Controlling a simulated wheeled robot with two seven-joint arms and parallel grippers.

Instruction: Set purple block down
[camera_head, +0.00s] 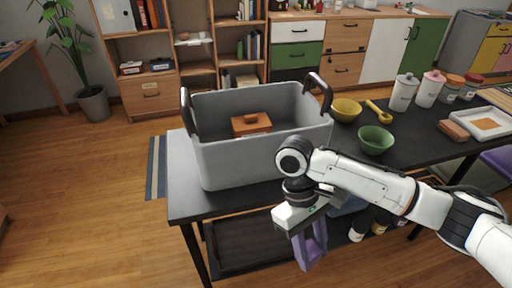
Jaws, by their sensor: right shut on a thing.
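My right gripper (300,222) points down in front of the black table's (198,206) near edge. It is shut on the purple block (314,247), which hangs below the gripper and is partly hidden by it. The block is below tabletop height in the picture, and I see nothing touching it from beneath. My left gripper is not in view.
A grey bin (245,163) with dark handles stands on the table's left part, holding an orange-brown box (250,124). A yellow bowl (346,110), green bowl (375,140), several jars and a white tray (483,123) stand right. A dark tray (245,245) lies below the tabletop.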

